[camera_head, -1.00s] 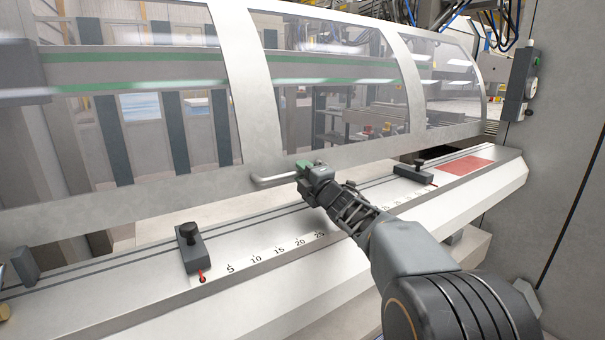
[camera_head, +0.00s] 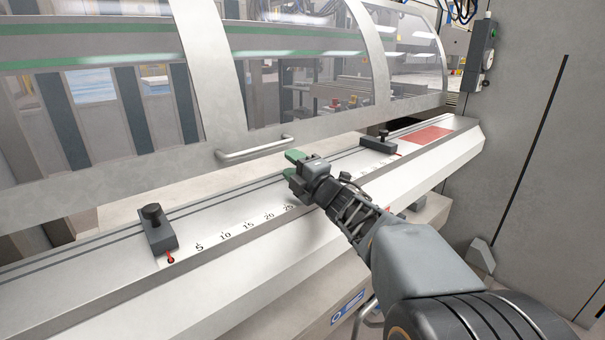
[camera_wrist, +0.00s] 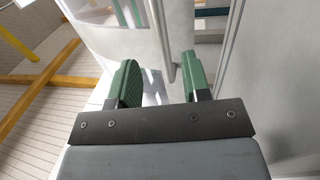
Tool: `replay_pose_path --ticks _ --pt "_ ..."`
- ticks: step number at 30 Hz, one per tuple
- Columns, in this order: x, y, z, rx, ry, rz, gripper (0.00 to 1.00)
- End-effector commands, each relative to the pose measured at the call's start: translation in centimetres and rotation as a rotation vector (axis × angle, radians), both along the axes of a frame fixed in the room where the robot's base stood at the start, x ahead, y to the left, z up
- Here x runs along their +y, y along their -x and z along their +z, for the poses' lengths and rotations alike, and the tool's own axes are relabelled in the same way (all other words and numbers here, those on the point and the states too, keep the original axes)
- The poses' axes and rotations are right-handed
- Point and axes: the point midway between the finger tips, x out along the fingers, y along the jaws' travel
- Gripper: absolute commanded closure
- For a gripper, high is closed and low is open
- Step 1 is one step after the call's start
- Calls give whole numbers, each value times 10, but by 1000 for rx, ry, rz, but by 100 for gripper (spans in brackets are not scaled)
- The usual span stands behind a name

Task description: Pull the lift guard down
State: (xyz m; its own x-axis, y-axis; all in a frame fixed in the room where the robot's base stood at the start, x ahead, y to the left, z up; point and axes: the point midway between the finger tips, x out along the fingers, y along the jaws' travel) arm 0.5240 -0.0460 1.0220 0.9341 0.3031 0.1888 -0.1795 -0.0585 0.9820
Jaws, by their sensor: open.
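The lift guard (camera_head: 150,158) is a clear curved cover with a grey metal frame, standing along the back of the white machine bed. Its bar handle (camera_head: 254,149) sits on the lower frame rail; in the wrist view the handle (camera_wrist: 159,45) runs up from beyond the fingers. My gripper (camera_head: 291,163) is open, its green-padded fingers apart and empty. It is just below and right of the handle in the head view, clear of it. In the wrist view the gripper (camera_wrist: 158,83) shows a pale gap between the fingers, with the handle's end just ahead of it.
A ruler strip (camera_head: 235,230) runs along the bed, with a black-knobbed stop (camera_head: 158,231) at left and another stop (camera_head: 379,144) at right. A red patch (camera_head: 427,134) lies at the bed's far end. A grey wall panel (camera_head: 535,130) stands at right.

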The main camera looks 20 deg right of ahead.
Motion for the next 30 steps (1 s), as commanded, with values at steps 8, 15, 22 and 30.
replay_pose_path --ticks 8,15,22,30 --pt "-10 31 -6 -1 -1 -2 56" --pt "-11 37 -8 0 -1 0 56" --pt "-11 36 -7 2 -2 -1 61" --pt "-22 35 23 164 -210 -170 87"
